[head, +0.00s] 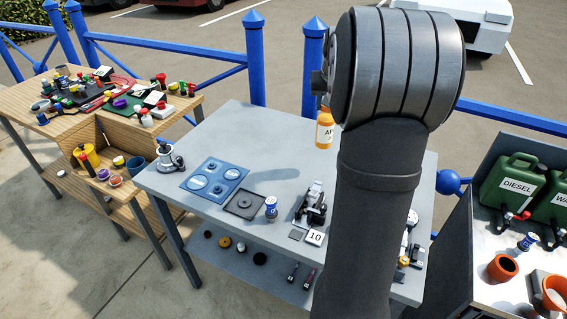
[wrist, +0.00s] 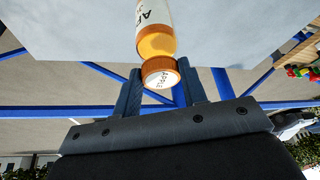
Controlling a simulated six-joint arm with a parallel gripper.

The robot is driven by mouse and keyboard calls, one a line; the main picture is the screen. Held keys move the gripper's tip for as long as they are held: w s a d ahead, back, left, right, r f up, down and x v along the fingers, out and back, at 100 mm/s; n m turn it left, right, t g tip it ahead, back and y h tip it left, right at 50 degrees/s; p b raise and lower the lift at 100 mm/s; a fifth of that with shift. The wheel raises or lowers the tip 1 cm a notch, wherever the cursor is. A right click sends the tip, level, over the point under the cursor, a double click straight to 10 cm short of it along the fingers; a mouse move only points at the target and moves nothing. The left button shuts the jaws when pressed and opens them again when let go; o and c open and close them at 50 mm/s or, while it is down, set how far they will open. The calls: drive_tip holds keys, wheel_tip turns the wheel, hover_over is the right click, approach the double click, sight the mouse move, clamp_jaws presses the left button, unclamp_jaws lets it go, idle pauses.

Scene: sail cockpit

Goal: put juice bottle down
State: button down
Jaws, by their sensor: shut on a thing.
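The juice bottle (head: 325,130) is orange with a white label. In the head view it is upright at the back of the grey table (head: 240,122), its right side and top partly hidden by my arm. I cannot tell whether its base touches the table. In the wrist view the bottle (wrist: 156,42) shows its orange cap towards my gripper (wrist: 160,84). The dark fingers are shut on the bottle at its cap end. My arm hides most of the gripper in the head view.
A blue burner plate (head: 214,181), a dark square tray (head: 244,204), a blue-and-white shaker (head: 271,207) and a black metal device (head: 313,203) stand on the table. Its back left is clear. Green cans (head: 513,182) stand at right.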

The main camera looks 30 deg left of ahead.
drive_tip(key=s+a+f, duration=0.1)
drive_tip(key=a+f, duration=1)
drive_tip(key=a, duration=0.2)
drive_tip(key=shift+s+a, duration=0.15)
drive_tip(key=shift+a, duration=0.05)
drive_tip(key=c, duration=0.9)
unclamp_jaws()
drive_tip(key=shift+f, duration=0.1)
drive_tip(key=v, duration=1.2)
